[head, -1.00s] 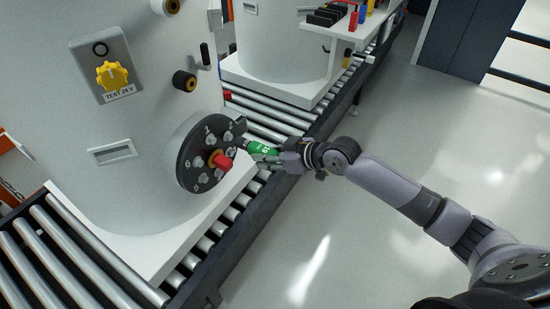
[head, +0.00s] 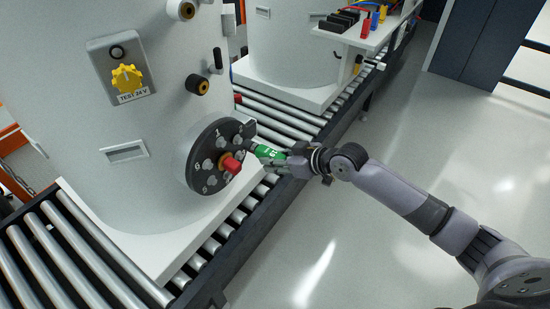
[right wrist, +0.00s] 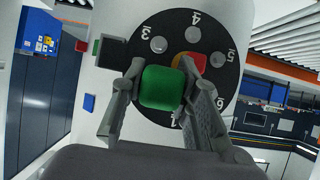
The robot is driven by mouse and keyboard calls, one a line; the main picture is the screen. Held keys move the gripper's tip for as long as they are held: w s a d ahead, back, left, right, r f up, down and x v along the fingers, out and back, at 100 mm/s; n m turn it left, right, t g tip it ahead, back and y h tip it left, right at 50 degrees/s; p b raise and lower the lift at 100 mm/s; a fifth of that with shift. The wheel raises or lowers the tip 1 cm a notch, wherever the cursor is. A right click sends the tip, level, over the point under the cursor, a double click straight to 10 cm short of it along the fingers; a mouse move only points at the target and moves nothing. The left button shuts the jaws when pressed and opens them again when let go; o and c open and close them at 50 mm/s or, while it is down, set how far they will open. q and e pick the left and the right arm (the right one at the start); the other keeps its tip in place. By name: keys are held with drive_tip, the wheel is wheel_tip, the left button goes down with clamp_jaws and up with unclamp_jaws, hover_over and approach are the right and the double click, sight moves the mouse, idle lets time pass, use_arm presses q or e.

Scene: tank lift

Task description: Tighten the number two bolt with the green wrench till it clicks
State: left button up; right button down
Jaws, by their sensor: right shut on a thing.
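The dark round bolt plate (head: 201,178) with numbered bolts sits on the side of the white tank (head: 165,185). It also shows in the right wrist view (right wrist: 180,60), where 3, 4, 5 and 6 are readable. My right gripper (head: 293,160) is shut on the green wrench (head: 270,153), right of the plate. In the right wrist view the green handle (right wrist: 162,88) sits between both fingers. The wrench's dark front end reaches the plate's right edge, near the number two place. The number two bolt is hidden, so I cannot tell whether the wrench is seated. My left gripper is out of view.
A red knob (head: 231,164) sticks out at the plate's middle, close to the wrench. A yellow TEST 24 V dial (head: 127,79) is higher on the tank. The roller conveyor (head: 275,117) runs beneath, with a second tank (head: 290,45) behind. The floor at right is clear.

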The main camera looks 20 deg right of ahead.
sight(254, 152)
drive_tip(key=shift+w+a, duration=0.1)
drive_tip(key=shift+w, duration=0.05)
